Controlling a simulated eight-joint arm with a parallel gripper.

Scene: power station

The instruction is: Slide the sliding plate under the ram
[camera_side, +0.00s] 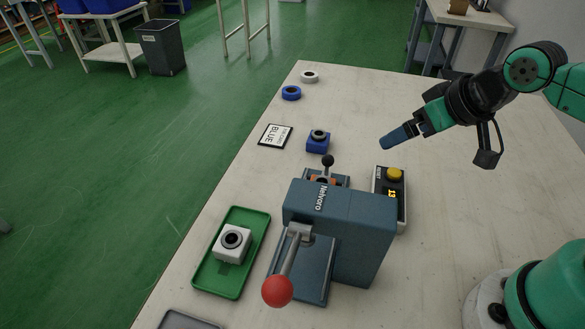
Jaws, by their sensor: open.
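The blue-grey press (355,225), marked Nelvaro, stands near the middle of the table. Its lever ends in a red ball (278,291) at the front. The sliding plate with a black knob (328,161) shows at the far side of the press, with orange parts beside the knob. The press body hides much of the plate and the ram, so I cannot tell exactly how they line up. My gripper (396,138) is open above the table, to the right of the knob and apart from it. Its blue fingers point left and down, and I see nothing between them.
A box with a yellow button (395,174) stands right of the press. A blue block (318,145) with a dark ring and a BLUE card (276,135) lie beyond it. A green tray (207,277) holds a white block (232,243). Blue (291,93) and white rings (310,77) lie farther back.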

